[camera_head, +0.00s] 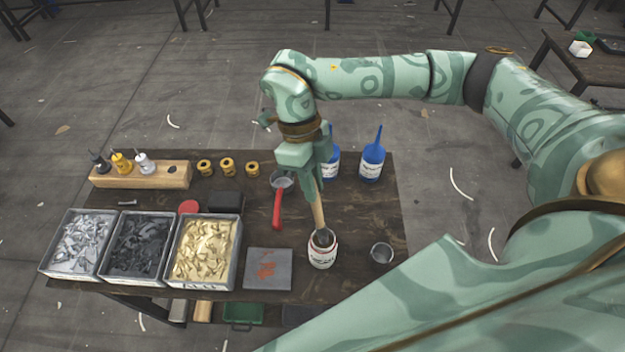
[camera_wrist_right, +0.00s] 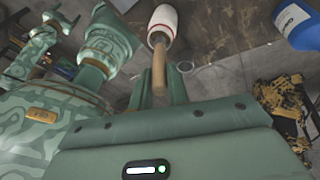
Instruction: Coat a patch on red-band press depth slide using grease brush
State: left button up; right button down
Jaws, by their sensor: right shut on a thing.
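My right gripper (camera_head: 315,187) is shut on the wooden handle of the grease brush (camera_head: 319,213), above the front right part of the table. The brush points down, slightly tilted, with its lower end inside the open white tin (camera_head: 322,258) with red bands, so its bristles are hidden. The wrist view also shows the brush handle (camera_wrist_right: 159,68) between the fingers and its far end at the tin (camera_wrist_right: 163,20). I cannot make out a red-band press or its depth slide in these views.
Bins of metal pieces (camera_head: 204,284) stand front left, beside a grey plate with orange smears (camera_head: 268,282). A red-handled tool (camera_head: 277,210), blue bottle (camera_head: 371,163) and metal cup (camera_head: 381,253) surround the tin. A wooden block (camera_head: 140,180) holds small bottles at the back left.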

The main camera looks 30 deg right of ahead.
jog(key=shift+f+b, duration=0.3)
jog(key=shift+f, duration=0.3)
dwell(0.5)
jog(key=shift+f, duration=0.1)
dwell(1.0)
notch_tip(320, 180, up, 7)
jog(key=p, duration=0.6)
dwell(0.8)
